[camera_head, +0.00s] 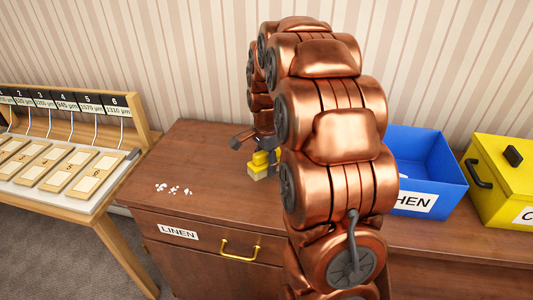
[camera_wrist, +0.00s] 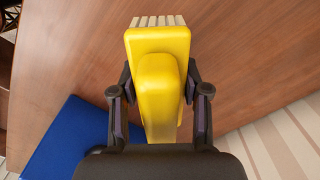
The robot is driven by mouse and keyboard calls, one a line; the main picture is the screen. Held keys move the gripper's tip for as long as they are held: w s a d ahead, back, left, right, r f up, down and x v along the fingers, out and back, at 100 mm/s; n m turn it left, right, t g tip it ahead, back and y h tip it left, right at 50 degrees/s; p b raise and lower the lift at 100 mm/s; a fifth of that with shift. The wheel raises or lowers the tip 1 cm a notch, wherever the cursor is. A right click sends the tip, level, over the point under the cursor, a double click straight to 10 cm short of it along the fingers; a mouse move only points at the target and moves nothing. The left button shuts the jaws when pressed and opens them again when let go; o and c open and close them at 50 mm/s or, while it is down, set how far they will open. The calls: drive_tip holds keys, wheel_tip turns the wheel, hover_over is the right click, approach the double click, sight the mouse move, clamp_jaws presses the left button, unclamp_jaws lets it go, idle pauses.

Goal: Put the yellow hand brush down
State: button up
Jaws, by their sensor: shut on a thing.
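The yellow hand brush (camera_wrist: 158,45) is held between the two fingers of my gripper (camera_wrist: 159,100) in the wrist view. Its pale bristles show at the far end, past the yellow body. In the head view the brush (camera_head: 262,160) is over the left part of the brown wooden dresser top (camera_head: 205,150), with its pale bristles facing down. I cannot tell whether the bristles touch the wood. My gripper (camera_head: 253,145) is shut on it there, and my copper arm hides part of the view.
White crumbs (camera_head: 174,189) lie on the dresser top, left of the brush. A blue box (camera_head: 425,165) and a yellow lidded box (camera_head: 502,180) stand at the right. A rack with numbered panels (camera_head: 65,150) stands at the left. The dresser's front left is mostly bare.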

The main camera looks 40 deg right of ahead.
drive_tip(key=w+d, duration=0.1)
drive_tip(key=w, duration=0.1)
drive_tip(key=w+d+p, duration=0.1)
drive_tip(key=w+d, duration=0.3)
drive_tip(key=shift+w+f+p, duration=0.2)
drive_tip(key=shift+f+p, duration=0.15)
drive_tip(key=shift+p, duration=0.05)
drive_tip(key=shift+w, duration=0.1)
drive_tip(key=shift+w+d, duration=0.15)
wheel_tip(320, 180, down, 3)
drive_tip(key=shift+f+p, duration=0.2)
drive_tip(key=shift+p, duration=0.6)
drive_tip(key=shift+f, duration=0.1)
drive_tip(key=shift+f, duration=0.1)
drive_tip(key=shift+f, duration=0.1)
drive_tip(key=o, duration=1.3)
